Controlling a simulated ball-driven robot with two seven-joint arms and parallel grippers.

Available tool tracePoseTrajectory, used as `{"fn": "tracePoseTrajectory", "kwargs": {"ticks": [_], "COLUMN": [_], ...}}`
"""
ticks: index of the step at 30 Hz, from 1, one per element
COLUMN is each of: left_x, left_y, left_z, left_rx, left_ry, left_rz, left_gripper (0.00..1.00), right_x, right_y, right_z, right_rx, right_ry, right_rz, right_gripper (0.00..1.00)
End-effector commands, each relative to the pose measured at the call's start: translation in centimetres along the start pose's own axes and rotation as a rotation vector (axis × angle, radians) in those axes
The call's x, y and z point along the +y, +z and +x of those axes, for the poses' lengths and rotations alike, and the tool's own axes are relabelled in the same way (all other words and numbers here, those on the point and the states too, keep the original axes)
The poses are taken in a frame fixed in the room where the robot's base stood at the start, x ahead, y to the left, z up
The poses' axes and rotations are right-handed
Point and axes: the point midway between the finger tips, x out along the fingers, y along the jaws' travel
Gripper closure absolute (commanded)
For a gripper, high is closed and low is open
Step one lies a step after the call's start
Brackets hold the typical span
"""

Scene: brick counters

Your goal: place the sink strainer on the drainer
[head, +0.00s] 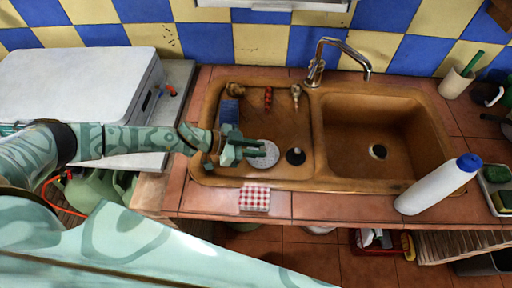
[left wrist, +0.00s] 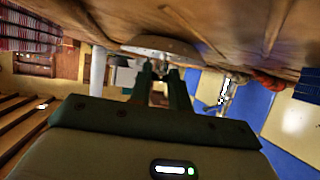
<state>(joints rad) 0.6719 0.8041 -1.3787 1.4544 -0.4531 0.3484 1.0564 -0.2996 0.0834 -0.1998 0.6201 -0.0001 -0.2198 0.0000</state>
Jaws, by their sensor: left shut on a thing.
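The sink strainer (head: 264,154) is a round, speckled grey disc low over the front part of the drainer. The drainer (head: 283,127) is the shallow left part of the brown sink unit. My left gripper (head: 243,150) comes in from the left and is shut on the strainer's near-left edge. In the left wrist view, the fingers (left wrist: 163,75) meet the strainer (left wrist: 160,47), close to the brown surface. I cannot tell whether the strainer touches it. My right gripper is not in view.
On the drainer are a black plug (head: 295,156), a blue sponge (head: 230,111), a red item (head: 268,97) and a small brush (head: 296,94). The basin (head: 375,125) is empty.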

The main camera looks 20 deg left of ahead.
Motion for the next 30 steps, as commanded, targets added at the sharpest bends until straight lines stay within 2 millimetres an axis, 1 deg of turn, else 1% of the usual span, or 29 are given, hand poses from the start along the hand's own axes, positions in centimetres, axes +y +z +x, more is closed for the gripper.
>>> {"fn": "tracePoseTrajectory", "kwargs": {"ticks": [2,3,4,5,13,15,16,20,24,27,30], "left_x": [0.0,0.0,0.0,0.0,0.0,0.0,0.0,0.0,0.0,0.0,0.0], "left_y": [0.3,0.2,0.2,0.2,0.1,-0.4,-0.3,-0.2,-0.3,-0.2,-0.2], "left_z": [0.2,0.1,0.1,0.1,0.1,-0.2,-0.6,-3.1,-6.6,-8.8,-10.5], "left_rx": [0.0,0.0,0.0,0.0,0.0,0.001,-0.001,-0.003,-0.004,-0.003,-0.002], "left_ry": [0.001,0.001,0.0,0.0,0.0,0.0,-0.001,-0.001,-0.001,-0.001,-0.001], "left_rz": [-0.002,-0.001,-0.001,-0.001,0.0,0.002,0.0,-0.001,0.0,-0.001,-0.001], "left_gripper": [1.0,0.7,0.62,0.59,0.59,0.59,0.59,0.59,0.59,0.59,0.59], "right_x": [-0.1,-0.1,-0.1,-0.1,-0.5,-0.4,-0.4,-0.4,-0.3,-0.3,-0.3], "right_y": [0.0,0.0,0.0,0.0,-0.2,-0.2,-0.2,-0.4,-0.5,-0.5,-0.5], "right_z": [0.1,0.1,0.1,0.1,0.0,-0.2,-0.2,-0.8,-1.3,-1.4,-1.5], "right_rx": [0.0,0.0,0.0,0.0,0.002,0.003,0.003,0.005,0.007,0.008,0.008], "right_ry": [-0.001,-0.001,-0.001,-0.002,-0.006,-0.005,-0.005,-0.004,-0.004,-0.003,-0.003], "right_rz": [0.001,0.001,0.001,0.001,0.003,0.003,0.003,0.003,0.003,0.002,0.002], "right_gripper": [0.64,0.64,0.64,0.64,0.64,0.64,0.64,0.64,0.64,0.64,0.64]}}
